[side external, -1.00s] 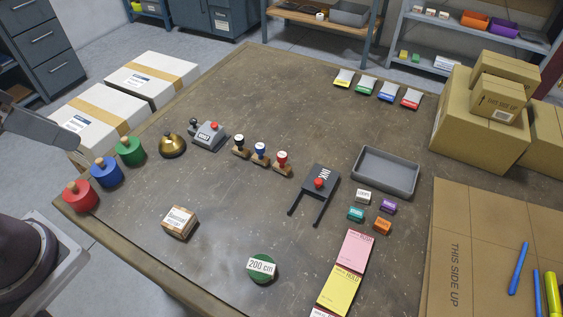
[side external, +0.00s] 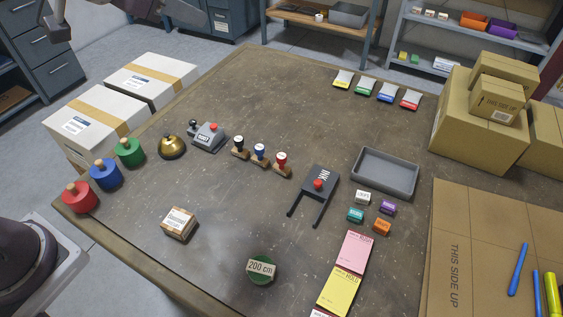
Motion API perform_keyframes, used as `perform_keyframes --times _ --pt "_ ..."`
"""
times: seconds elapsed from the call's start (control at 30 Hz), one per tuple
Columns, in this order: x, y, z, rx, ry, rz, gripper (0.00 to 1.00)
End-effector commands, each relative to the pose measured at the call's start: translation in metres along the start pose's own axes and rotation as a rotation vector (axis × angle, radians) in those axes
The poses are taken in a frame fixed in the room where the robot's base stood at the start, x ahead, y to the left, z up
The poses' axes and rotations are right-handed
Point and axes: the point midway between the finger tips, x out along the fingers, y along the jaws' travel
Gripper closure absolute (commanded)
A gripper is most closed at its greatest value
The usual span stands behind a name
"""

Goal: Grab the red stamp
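Nothing touches the red stamp from above. No gripper fingers can be made out.
A grey date stamper (side external: 208,137) and a brass bell (side external: 171,147) lie left. A grey tray (side external: 386,173) is farther right. The table behind the stamps is clear.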

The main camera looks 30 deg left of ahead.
Motion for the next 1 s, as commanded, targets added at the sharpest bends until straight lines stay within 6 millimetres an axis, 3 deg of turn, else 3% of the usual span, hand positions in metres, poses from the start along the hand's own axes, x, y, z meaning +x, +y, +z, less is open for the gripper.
perform_keyframes --times 0.1,0.33,0.47,0.67,0.9,1.0 --pt "0.037 0.026 -0.022 0.019 0.092 0.104 0.63" --pt "0.082 0.089 -0.053 -0.013 0.276 0.381 0.63" --pt "0.108 0.099 -0.010 -0.008 0.261 0.372 0.63" --pt "0.164 0.114 0.065 -0.006 0.258 0.364 0.63" --pt "0.240 0.137 0.166 -0.003 0.265 0.362 0.63" --pt "0.264 0.144 0.196 -0.003 0.271 0.361 0.63"
